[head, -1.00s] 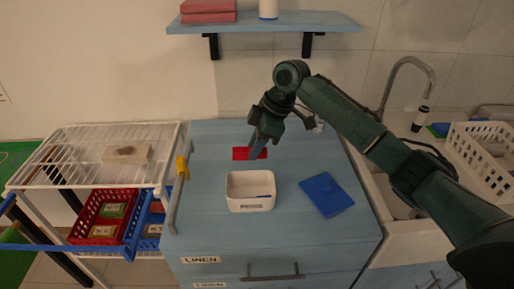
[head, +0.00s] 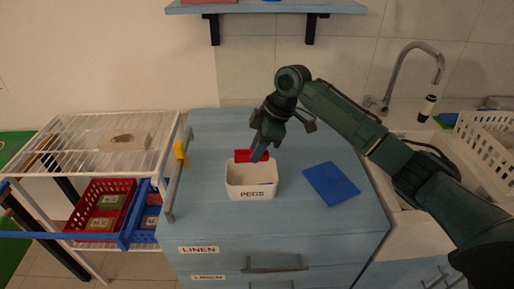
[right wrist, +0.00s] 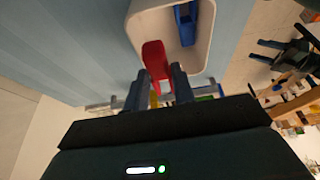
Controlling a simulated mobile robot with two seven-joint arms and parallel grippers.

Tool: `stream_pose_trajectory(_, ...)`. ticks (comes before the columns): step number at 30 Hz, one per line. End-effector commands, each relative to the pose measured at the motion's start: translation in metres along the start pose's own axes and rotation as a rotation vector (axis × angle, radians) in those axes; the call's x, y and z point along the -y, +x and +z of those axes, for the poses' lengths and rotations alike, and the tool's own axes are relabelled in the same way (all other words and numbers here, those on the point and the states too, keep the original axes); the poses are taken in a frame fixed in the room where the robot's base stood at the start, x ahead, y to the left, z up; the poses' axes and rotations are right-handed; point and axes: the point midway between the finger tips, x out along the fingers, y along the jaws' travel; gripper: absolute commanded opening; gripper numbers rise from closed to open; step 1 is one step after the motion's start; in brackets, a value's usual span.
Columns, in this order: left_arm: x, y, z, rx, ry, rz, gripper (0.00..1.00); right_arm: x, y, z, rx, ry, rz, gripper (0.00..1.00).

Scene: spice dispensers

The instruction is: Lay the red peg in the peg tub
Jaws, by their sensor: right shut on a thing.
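The white peg tub (head: 252,193), labelled PEGS, stands on the blue counter top. My right gripper (head: 262,150) is at its back edge, pointing down. It is shut on the red peg (head: 243,156), which shows at the tub's back rim in the head view. In the right wrist view the red peg (right wrist: 154,58) sticks out from between the fingers (right wrist: 155,88) and overlaps the wall of the tub (right wrist: 203,50). I cannot tell its exact height above the rim. A blue peg (right wrist: 186,24) lies inside the tub. My left gripper is not in view.
A flat blue mat (head: 331,183) lies right of the tub. A white wire rack (head: 95,140) with a red basket (head: 100,206) stands at the left. A sink tap (head: 420,60) is at the right. The counter left of the tub is clear.

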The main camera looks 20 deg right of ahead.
Motion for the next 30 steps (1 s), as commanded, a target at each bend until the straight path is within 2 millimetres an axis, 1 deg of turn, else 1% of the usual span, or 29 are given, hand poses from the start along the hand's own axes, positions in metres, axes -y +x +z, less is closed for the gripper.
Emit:
stream_pose_trajectory(8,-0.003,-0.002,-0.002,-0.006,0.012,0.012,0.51,0.000,0.000,0.000,0.000,0.000,0.000,0.04)
stream_pose_trajectory(9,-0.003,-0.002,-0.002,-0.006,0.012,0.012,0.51,0.000,0.000,0.000,0.000,0.000,0.000,0.28)
stream_pose_trajectory(17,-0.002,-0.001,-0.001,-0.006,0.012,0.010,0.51,0.000,0.000,0.000,0.000,0.000,0.000,0.50)
stream_pose_trajectory(26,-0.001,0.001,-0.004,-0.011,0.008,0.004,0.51,0.000,-0.003,0.000,0.000,0.000,0.001,0.51)
stream_pose_trajectory(29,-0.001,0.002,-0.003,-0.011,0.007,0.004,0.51,-0.001,-0.013,0.000,0.000,0.000,0.002,0.51)
stream_pose_trajectory(30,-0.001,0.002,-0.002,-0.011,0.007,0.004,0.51,-0.001,-0.019,0.000,-0.001,-0.001,0.004,0.51)
